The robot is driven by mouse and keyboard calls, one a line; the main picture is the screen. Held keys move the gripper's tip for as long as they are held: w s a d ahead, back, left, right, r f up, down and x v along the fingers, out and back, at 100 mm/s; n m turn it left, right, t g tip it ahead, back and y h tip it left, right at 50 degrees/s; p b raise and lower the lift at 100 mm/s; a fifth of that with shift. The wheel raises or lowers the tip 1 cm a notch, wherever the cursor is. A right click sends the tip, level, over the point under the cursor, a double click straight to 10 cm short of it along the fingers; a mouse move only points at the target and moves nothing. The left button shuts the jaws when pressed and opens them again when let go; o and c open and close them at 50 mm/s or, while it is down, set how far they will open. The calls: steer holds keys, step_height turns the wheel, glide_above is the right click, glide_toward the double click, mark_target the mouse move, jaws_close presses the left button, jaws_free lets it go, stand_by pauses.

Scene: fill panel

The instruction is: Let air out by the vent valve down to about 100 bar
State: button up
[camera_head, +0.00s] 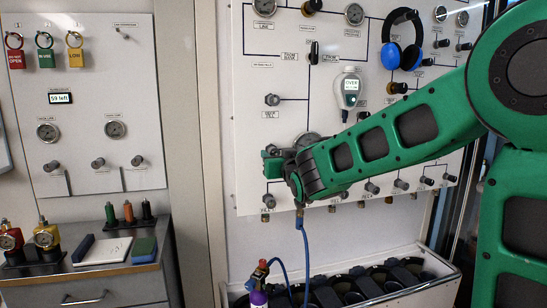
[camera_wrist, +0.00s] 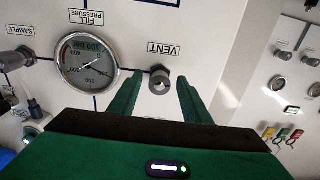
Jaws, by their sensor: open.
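The vent valve (camera_wrist: 160,80), a small grey knob under a label reading VENT, shows in the wrist view. My gripper (camera_wrist: 158,92) is open, with one green finger on each side of the knob. I cannot tell whether the fingers touch it or how deep it sits between them. The fill pressure gauge (camera_wrist: 87,63), round and white-faced, is left of the valve; its exact reading is too small to tell. In the head view my gripper (camera_head: 274,166) is against the lower left of the fill panel (camera_head: 262,190) and hides the vent valve; the gauge (camera_head: 309,138) is partly hidden.
A grey knob (camera_head: 272,99) is above my gripper, and a row of outlet valves (camera_head: 372,187) runs along the panel's bottom. A blue hose (camera_head: 305,240) hangs below my gripper. Headphones (camera_head: 401,45) and a handheld meter (camera_head: 348,88) hang on the panel.

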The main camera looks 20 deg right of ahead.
steer(key=shift+w, duration=1.05)
steer(key=c, duration=1)
steer(key=shift+d, duration=0.1)
steer(key=shift+m, duration=0.3)
